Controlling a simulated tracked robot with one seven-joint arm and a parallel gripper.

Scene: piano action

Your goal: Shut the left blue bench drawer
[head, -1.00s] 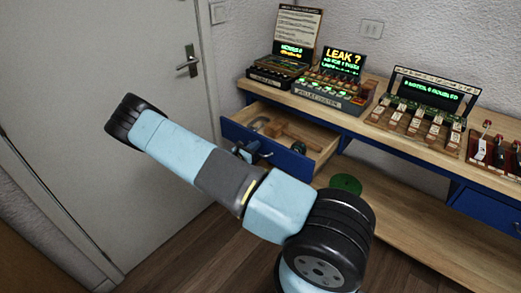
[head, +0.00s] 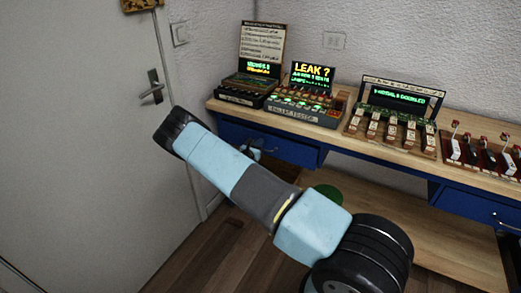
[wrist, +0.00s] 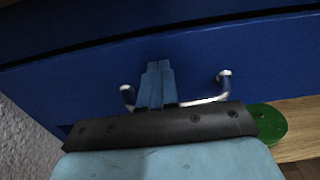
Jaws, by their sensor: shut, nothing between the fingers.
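The left blue bench drawer (head: 291,150) is under the left end of the bench in the head view, its inside out of sight. Its front looks flush or nearly flush with the bench; a small gap cannot be ruled out. In the wrist view the blue drawer front (wrist: 75,85) fills the middle, with a metal bar handle (wrist: 224,88). My gripper (wrist: 158,70) is shut and empty, its fingertips at the drawer front between the handle's two ends. Whether they touch it is unclear. In the head view my gripper (head: 257,146) is partly hidden behind my arm.
Several lit devices, including a LEAK? tester (head: 305,105), stand on the bench top (head: 345,143). A green disc (head: 330,192) lies on the lower shelf (head: 400,220). Another blue drawer (head: 475,204) is at the right. A door (head: 80,130) and wall are at the left.

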